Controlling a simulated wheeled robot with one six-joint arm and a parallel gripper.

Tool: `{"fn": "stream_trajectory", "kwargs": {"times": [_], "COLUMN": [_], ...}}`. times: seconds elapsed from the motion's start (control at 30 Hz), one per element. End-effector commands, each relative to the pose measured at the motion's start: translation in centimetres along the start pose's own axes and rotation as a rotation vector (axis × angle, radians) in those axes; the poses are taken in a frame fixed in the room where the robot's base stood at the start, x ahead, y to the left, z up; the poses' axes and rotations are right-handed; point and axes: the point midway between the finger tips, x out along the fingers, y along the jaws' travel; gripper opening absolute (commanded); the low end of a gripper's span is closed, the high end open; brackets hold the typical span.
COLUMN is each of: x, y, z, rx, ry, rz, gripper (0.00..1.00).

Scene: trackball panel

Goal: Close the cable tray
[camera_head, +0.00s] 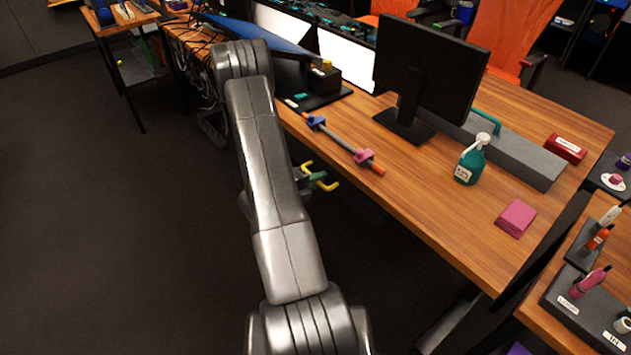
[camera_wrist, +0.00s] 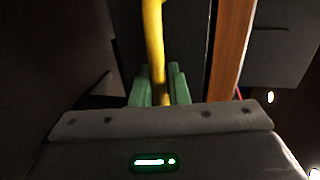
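A yellow handle (camera_wrist: 153,35) runs down the middle of the wrist view, between the green fingers of my gripper (camera_wrist: 160,88). The fingers sit close against it on both sides and look shut on it. A dark panel (camera_wrist: 188,40) behind the handle, beside the desk's wooden edge, looks like part of the cable tray. In the head view, the ends of the yellow handle (camera_head: 329,186) and my green gripper (camera_head: 316,178) show just below the desk's front edge. My arm and the desktop hide most of the tray, so I cannot tell how far open it is.
The wooden desk (camera_head: 420,205) lies to the right, holding a monitor (camera_head: 428,75), a green spray bottle (camera_head: 471,160), a pink pad (camera_head: 516,217) and a rod with clamps (camera_head: 340,143). Cables (camera_head: 200,75) hang at the back left. The dark floor (camera_head: 120,230) at left is clear.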

Motion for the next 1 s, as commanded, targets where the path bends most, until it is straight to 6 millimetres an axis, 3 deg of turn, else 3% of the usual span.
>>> {"fn": "stream_trajectory", "kwargs": {"times": [0.07, 0.47, 1.0], "x": [0.1, -0.9, -9.3], "y": [-0.1, -0.1, -0.1], "z": [0.1, 0.1, 0.1], "rx": [0.004, 0.001, 0.000], "ry": [0.001, -0.001, -0.004], "rz": [-0.002, -0.001, -0.001], "gripper": [0.30, 0.30, 0.30]}}
